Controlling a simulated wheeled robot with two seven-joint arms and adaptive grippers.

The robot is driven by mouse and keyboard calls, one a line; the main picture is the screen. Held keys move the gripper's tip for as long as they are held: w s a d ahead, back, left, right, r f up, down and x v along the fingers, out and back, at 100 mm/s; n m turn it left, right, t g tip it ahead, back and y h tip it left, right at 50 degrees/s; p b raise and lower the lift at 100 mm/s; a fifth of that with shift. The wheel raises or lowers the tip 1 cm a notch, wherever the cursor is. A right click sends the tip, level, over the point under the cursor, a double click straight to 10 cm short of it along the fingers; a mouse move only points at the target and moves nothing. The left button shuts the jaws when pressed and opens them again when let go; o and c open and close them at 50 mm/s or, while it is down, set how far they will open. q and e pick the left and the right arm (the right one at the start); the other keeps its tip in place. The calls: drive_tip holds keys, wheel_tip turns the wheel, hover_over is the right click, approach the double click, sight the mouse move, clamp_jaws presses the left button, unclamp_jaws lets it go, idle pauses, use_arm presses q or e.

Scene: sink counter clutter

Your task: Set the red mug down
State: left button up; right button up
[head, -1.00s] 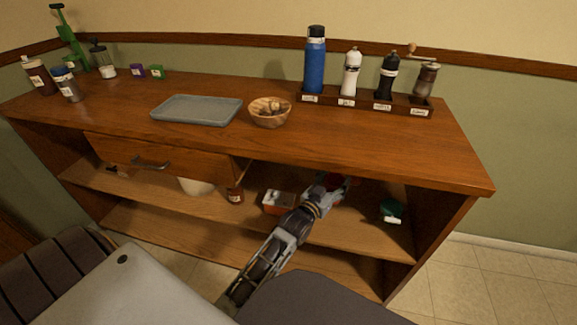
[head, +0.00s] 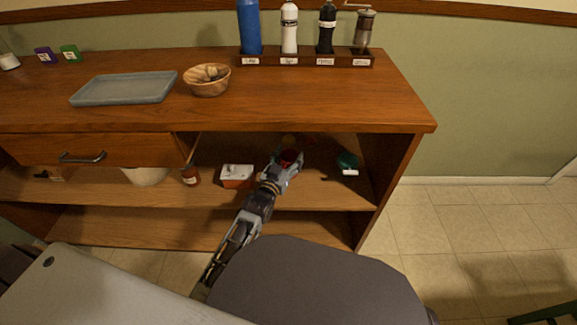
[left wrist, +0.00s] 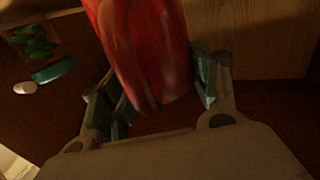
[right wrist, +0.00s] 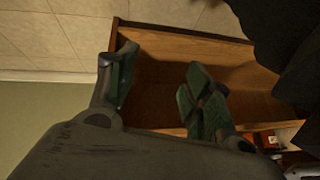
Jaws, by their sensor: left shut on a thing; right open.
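The red mug (head: 290,157) is inside the open shelf bay below the counter top, mostly hidden by my left gripper (head: 284,166) in the head view. In the left wrist view, the red mug (left wrist: 145,50) fills the space between the fingers of my left gripper (left wrist: 158,95), which is shut on it. I cannot tell whether the mug touches the shelf (head: 325,192). My right gripper (right wrist: 160,90) is open and empty in the right wrist view, with part of the wooden cabinet beyond it. It is not in the head view.
On the same shelf, a red and white box (head: 237,177) and a small brown bottle (head: 190,175) stand left of the mug. A green item (head: 347,160) is at the right. The cabinet's side panel (head: 390,180) and counter top (head: 310,105) bound the bay.

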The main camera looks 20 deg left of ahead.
sight(288, 165)
use_arm(q)
drive_tip(key=shift+f+b, duration=0.3)
drive_tip(key=shift+f, duration=0.3)
drive_tip(key=shift+f+b, duration=0.4)
drive_tip(key=shift+f, duration=0.8)
use_arm(e)
drive_tip(key=f, duration=0.3)
drive_tip(key=shift+a+f+t, duration=0.25)
drive_tip(key=shift+a+t, duration=0.05)
drive_tip(key=shift+t, duration=0.1)
use_arm(q)
drive_tip(key=o, duration=1.2)
drive_tip(key=shift+f, duration=0.15)
use_arm(e)
drive_tip(key=shift+w, duration=0.1)
use_arm(q)
drive_tip(key=shift+s, duration=0.1)
